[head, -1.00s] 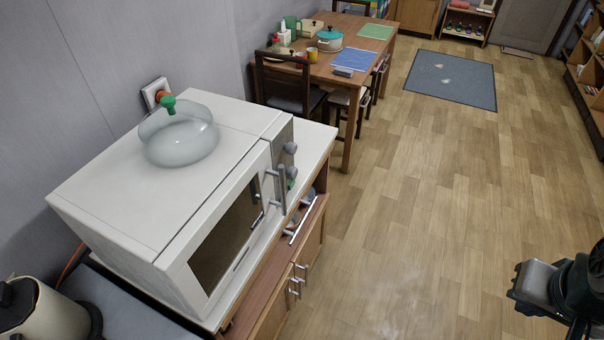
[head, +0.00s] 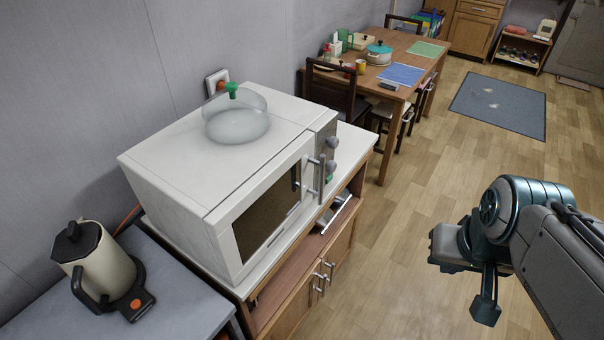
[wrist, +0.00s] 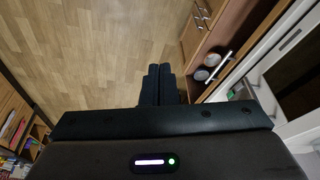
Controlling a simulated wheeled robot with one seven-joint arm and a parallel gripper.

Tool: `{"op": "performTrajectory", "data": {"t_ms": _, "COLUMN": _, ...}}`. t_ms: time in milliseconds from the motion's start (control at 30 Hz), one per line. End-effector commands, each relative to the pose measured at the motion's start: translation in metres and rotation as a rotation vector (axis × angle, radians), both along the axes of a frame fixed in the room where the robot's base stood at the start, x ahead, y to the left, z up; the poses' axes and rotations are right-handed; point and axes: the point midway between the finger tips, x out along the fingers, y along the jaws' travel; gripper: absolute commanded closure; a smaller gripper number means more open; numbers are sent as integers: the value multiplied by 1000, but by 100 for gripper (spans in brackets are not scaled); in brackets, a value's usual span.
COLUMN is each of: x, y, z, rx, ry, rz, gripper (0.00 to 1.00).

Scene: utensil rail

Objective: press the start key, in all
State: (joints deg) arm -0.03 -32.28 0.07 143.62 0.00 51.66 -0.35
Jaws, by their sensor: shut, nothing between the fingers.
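The white microwave (head: 190,165) stands on a cabinet at the left in the head view, its door shut. Its control panel on the right end has grey knobs (head: 333,142) and a small green key (head: 330,178) low down, partly hidden by the door handle (head: 317,176). My gripper (wrist: 158,84) is shut and empty in the wrist view, over the floor. In the head view my arm is at the right, well apart from the microwave and the key. Part of the microwave front (wrist: 295,75) shows at the right of the wrist view.
A glass lid with a green knob (head: 237,122) sits on the microwave. A cream kettle (head: 98,260) stands on a grey counter (head: 185,295) at the left. A table (head: 400,75) with dishes is behind. The floor (head: 400,225) between microwave and arm is clear.

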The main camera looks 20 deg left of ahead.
Motion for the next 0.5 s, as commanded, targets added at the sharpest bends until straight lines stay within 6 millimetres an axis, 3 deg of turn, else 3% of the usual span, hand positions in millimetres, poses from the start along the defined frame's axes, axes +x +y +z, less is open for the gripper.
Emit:
{"op": "performTrajectory", "data": {"t_ms": 367, "x": 0, "y": 0, "z": 0, "rx": 0, "ry": 0, "rz": 0, "gripper": 100}}
{"op": "performTrajectory", "data": {"t_ms": 500, "x": 12, "y": 0, "z": -11, "rx": -20, "ry": -27, "rz": 24, "gripper": 100}}
